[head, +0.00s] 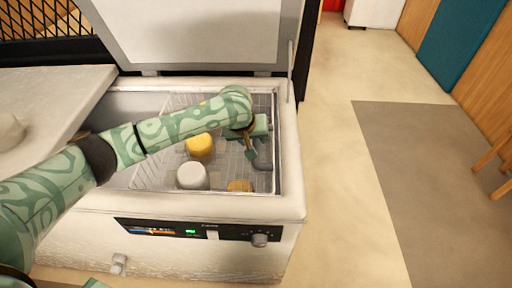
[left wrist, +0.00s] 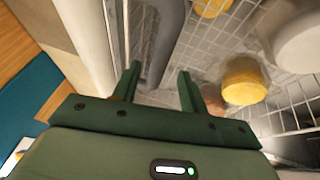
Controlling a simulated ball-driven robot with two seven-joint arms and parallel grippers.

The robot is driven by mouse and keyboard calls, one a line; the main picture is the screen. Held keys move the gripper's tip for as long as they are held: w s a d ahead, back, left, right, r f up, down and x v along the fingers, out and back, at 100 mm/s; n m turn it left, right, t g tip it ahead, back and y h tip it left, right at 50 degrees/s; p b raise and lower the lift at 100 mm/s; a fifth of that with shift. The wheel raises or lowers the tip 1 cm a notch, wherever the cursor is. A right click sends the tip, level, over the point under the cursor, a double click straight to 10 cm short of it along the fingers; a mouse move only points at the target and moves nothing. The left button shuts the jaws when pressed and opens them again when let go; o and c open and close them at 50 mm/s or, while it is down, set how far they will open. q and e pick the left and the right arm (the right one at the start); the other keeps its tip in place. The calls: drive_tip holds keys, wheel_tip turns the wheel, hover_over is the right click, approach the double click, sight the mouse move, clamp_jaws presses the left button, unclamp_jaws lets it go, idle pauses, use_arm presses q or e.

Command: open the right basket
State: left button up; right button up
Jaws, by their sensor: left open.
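A white chest freezer (head: 205,206) stands with its lid (head: 195,35) raised. Inside is a wire basket (head: 218,172), whose mesh also shows in the left wrist view (left wrist: 240,22). My left gripper (head: 257,156) is open, pointing down inside the freezer at its right side. In the left wrist view a grey bar (left wrist: 167,40) runs up from the space between my open fingers (left wrist: 157,76). I cannot tell whether the fingers touch it or whether it belongs to the basket. My arm hides part of the basket.
A yellow container (head: 200,145), a white container (head: 192,176) and a yellow-orange one (head: 239,186) lie inside the freezer. A pale counter (head: 50,95) stands at the left. The freezer's right wall is close to my gripper. The floor to the right is clear.

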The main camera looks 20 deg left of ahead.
sight(255, 143)
use_arm(q)
drive_tip(key=b+x, duration=0.1)
drive_tip(key=x, duration=0.2)
drive_tip(key=shift+f, duration=0.1)
